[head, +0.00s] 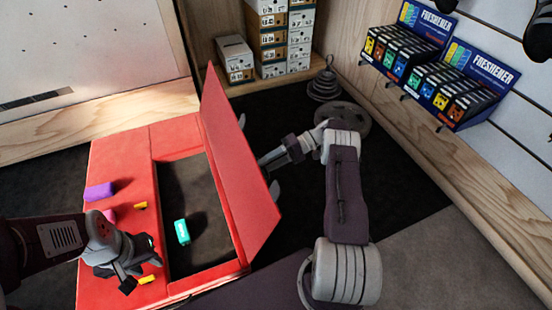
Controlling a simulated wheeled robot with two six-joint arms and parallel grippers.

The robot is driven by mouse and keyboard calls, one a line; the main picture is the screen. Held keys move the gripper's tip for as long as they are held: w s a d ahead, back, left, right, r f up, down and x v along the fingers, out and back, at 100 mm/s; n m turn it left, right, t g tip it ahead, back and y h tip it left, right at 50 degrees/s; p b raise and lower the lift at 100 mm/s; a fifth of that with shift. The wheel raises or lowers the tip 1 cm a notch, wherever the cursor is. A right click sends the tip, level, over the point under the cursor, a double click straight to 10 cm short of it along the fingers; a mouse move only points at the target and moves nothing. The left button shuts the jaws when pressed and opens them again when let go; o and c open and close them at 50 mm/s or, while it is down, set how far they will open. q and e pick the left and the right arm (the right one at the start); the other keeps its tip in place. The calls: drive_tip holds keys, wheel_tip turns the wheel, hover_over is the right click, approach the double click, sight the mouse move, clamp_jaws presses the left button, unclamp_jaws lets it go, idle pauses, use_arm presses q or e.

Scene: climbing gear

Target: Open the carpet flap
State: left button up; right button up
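The red carpet flap (233,160) stands raised and steeply tilted along the right side of a rectangular opening in a red-carpeted panel (128,160). The opening shows a dark recess (190,190) with a teal block (182,231) in it. My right gripper (258,156) is on the far right side of the flap, partly hidden by it. Its two fingertips show apart at the flap's edge; I cannot tell whether they touch it.
Stacked weights (324,86) and shoeboxes (236,58) stand behind. Freshener displays (455,85) hang on the right wall. Dark floor (395,175) is clear at right.

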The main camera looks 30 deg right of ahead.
drive_tip(key=b+v, duration=0.3)
drive_tip(key=v, duration=0.3)
drive_tip(key=shift+d+r+b, duration=0.2)
drive_tip(key=shift+d+b, duration=0.1)
